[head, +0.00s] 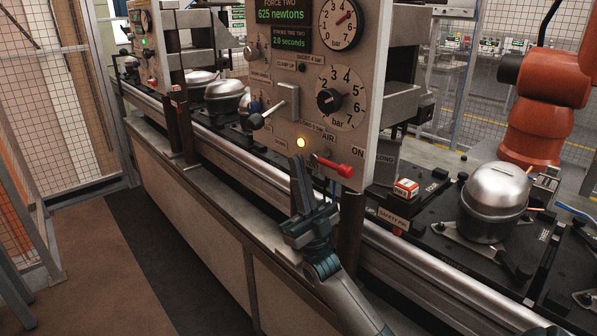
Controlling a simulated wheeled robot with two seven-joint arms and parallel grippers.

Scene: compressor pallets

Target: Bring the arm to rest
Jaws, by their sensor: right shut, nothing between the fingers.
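My right gripper (299,168) is in the middle of the head view, its arm coming in from the lower right. Its fingers are shut with nothing between them and point up. They are in front of the lower edge of the control panel (283,88), just left of a red-handled lever (336,166) marked AIR. I cannot tell whether the fingertips touch the panel. The lever lies roughly level, pointing right toward ON. A yellow lamp (301,142) glows above the fingers. My left gripper is not in view.
A metal compressor (494,202) stands on a black pallet (455,235) at the right, near a small red and white block (405,188). More compressors (224,97) stand on the line behind the panel. An orange robot arm (535,110) is at the back right. Floor at the left is clear.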

